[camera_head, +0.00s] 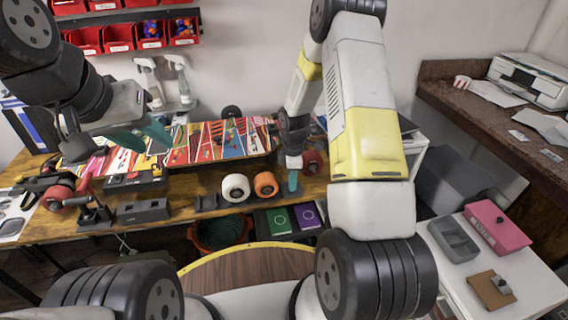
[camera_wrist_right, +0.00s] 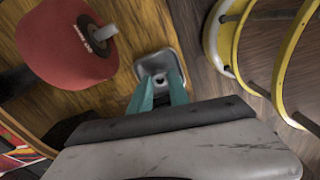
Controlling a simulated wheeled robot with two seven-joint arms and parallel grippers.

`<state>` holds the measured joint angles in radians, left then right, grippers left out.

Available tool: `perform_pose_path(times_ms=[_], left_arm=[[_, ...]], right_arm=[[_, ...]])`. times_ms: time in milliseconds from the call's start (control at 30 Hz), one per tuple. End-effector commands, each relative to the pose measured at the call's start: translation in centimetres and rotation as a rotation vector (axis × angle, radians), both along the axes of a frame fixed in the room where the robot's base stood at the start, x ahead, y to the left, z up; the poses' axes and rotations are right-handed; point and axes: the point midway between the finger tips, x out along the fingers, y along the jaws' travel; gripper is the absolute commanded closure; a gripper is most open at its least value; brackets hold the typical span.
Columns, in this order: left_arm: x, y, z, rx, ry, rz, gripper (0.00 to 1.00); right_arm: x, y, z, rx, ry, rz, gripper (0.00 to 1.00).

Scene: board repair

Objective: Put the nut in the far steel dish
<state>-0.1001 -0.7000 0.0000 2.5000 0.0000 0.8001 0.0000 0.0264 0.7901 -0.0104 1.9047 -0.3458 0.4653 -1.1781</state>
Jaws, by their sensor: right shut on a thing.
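My right gripper (camera_head: 293,182) is low at the front edge of the workbench, to the right of the orange wheel. In the right wrist view its teal fingers (camera_wrist_right: 161,88) point down over a small square steel dish (camera_wrist_right: 150,66). A small dark thing, which looks like the nut (camera_wrist_right: 159,80), shows between the fingertips. It is too small to tell whether it touches the dish. I cannot make out the dish or the nut in the head view. My left gripper (camera_head: 143,138) is open and empty above the left part of the bench.
A skateboard deck (camera_head: 220,140) lies along the back of the workbench (camera_head: 170,203). A white wheel (camera_head: 235,188) and an orange wheel (camera_head: 265,185) stand near its front edge. A red wheel (camera_wrist_right: 66,42) is close beside the dish. A grey tray (camera_head: 453,240) and pink box (camera_head: 497,228) sit at right.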

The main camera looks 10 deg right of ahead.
Motion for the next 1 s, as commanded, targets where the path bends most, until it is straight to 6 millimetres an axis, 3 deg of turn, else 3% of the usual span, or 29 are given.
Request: perform_pose_path(times_ms=[1000], left_arm=[[0.0, 0.0, 0.0, 0.0, 0.0, 0.0, 0.64]], right_arm=[[-0.01, -0.01, -0.93, 0.0, 0.0, -0.001, 1.0]])
